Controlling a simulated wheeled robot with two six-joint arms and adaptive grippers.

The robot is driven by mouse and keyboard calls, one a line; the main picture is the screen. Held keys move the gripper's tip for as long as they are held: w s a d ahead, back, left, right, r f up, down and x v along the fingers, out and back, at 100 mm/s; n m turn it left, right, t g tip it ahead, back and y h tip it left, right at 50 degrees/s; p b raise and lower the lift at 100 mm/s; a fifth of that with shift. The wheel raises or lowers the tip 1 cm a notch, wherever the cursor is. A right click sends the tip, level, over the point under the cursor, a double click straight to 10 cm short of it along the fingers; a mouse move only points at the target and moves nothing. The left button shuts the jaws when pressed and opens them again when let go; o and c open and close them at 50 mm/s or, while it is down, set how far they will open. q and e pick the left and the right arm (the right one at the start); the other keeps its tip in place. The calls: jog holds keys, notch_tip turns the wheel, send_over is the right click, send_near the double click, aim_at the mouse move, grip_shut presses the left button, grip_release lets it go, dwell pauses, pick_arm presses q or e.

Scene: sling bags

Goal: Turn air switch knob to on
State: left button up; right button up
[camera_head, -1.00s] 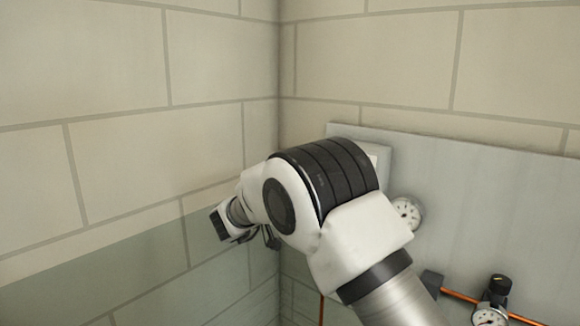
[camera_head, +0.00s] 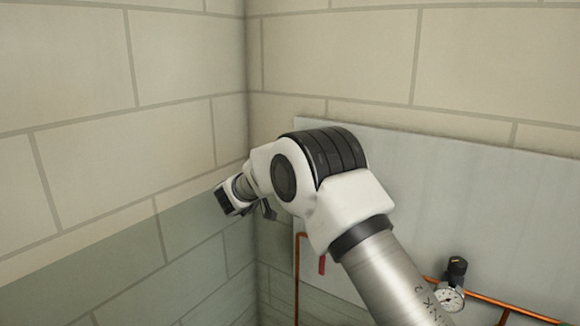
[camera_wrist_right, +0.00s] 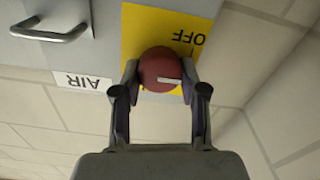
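In the right wrist view a round red knob (camera_wrist_right: 160,66) with a white mark sits on a yellow plate (camera_wrist_right: 134,25). The plate reads OFF, upside down in this view. An upside-down AIR label (camera_wrist_right: 83,82) is beside it. My right gripper (camera_wrist_right: 159,76) has a finger on each side of the knob, and both fingers appear to touch it. The white mark lies across the knob, towards its right side. In the head view my right arm (camera_head: 330,190) reaches up and left and hides the knob. My left gripper is not in view.
A metal handle (camera_wrist_right: 50,30) on a grey surface is near the knob. In the head view a grey panel (camera_head: 470,190) carries copper pipes (camera_head: 298,270), a red lever (camera_head: 322,265) and a gauge (camera_head: 449,299). Tiled walls meet at a corner close to the arm.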

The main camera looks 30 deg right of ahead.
jog(key=shift+c, duration=0.3)
jog(key=shift+f, duration=0.1)
jog(key=shift+f+m+b, duration=0.15)
jog(key=shift+m+b, duration=0.65)
jog(key=shift+b, duration=0.25)
jog(key=m+b, duration=1.1)
jog(key=shift+s+d+m, duration=0.15)
jog(key=shift+s+m, duration=0.05)
jog(key=shift+m, duration=0.1)
jog(key=m+b, duration=0.3)
jog(key=shift+m, duration=0.3)
jog(key=shift+m+b, duration=0.45)
jog(key=shift+m, duration=0.05)
jog(key=shift+r, duration=0.3)
jog(key=o, duration=1.1)
jog(key=shift+c, duration=0.2)
jog(key=shift+o, duration=0.4)
jog(key=shift+w+d+f, duration=0.15)
jog(key=shift+f, duration=0.1)
